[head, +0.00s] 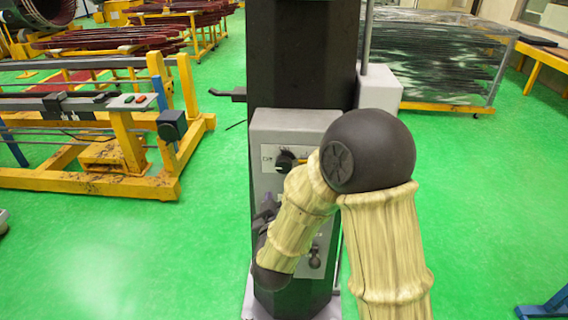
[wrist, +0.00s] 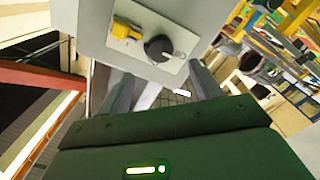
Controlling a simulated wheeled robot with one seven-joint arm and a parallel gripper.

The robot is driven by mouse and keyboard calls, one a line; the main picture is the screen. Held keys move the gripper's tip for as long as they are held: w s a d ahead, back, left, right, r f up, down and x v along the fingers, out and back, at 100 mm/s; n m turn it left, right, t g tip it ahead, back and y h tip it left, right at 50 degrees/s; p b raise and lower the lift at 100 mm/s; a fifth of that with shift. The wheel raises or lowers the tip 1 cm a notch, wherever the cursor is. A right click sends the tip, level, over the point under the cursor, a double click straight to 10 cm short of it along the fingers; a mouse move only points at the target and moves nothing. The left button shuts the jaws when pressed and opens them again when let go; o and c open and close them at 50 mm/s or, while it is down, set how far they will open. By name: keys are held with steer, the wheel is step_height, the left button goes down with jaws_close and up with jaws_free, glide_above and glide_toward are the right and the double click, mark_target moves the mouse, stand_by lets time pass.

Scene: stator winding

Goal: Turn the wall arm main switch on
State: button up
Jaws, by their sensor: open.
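A black round rotary knob with a light pointer mark, which looks like the main switch (head: 285,161), sits on a pale plate on the upper part of the grey control box (head: 262,130). In the wrist view the knob (wrist: 158,48) is ahead of my gripper (wrist: 161,80), beyond the fingertips. My gripper is open, with its two grey fingers apart and nothing visible between them. In the head view my gripper (head: 266,212) is dark, in front of the box below the knob, and partly hidden by my arm. A yellow part (wrist: 125,30) sits left of the knob.
The box is mounted on a dark column (head: 300,55). A small dark lever (head: 316,258) is low on the box. Yellow racks (head: 120,150) stand at the left, and a wrapped stack (head: 435,60) at the back right. Green floor is clear around the column.

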mark_target(284, 168)
steer(key=w+p, duration=0.3)
steer(key=w, duration=0.6)
steer(key=shift+w, duration=0.2)
steer(key=shift+c, duration=0.2)
steer(key=shift+d, duration=0.1)
steer(key=c, duration=0.9)
